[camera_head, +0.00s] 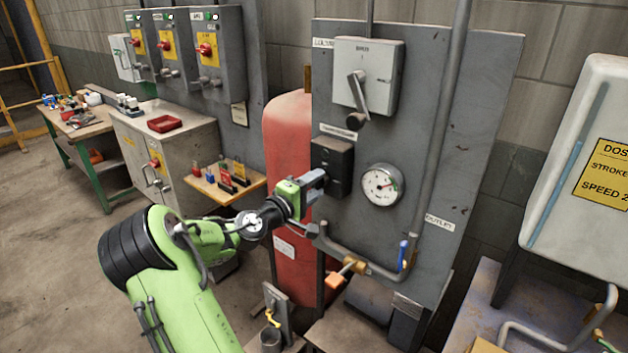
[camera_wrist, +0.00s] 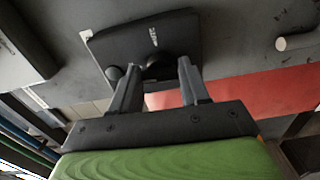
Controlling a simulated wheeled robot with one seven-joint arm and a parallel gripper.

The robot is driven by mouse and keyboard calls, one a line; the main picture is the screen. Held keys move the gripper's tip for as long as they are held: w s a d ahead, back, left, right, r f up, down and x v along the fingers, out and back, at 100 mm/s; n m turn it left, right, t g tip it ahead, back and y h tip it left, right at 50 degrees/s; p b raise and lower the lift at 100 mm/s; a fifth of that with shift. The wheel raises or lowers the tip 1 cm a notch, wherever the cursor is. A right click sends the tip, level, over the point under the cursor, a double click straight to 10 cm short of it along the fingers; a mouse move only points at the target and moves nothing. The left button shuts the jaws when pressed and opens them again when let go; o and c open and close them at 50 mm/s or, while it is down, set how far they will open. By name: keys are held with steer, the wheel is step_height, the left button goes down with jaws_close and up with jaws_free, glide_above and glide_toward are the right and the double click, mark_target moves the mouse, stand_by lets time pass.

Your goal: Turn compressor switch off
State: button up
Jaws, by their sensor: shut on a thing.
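The compressor switch is a black box (camera_head: 331,157) on the grey panel, under a small white label, left of the round gauge. In the wrist view the black box (camera_wrist: 178,38) has small white lettering on its face. A dark rounded knob (camera_wrist: 157,68) on the box sits between my fingertips. My gripper (camera_head: 322,178) reaches the box's lower left from the left; in the wrist view my gripper (camera_wrist: 160,68) has its two grey fingers on either side of the knob, shut on it. The knob's pointing direction is mostly hidden by my fingers.
A grey switch box with a lever (camera_head: 368,78) is above. A pressure gauge (camera_head: 382,185) is to the right. A red tank (camera_head: 289,140) stands behind my arm. Pipes, a blue-handled valve (camera_head: 403,252) and an orange handle (camera_head: 335,281) are below.

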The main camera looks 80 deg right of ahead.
steer(key=shift+n, duration=0.4)
steer(key=o, duration=1.1)
steer(key=shift+c, duration=0.2)
steer(key=v, duration=1.5)
steer(key=shift+w+a+b, duration=0.2)
steer(key=shift+a+b, duration=0.1)
steer(key=shift+a, duration=0.05)
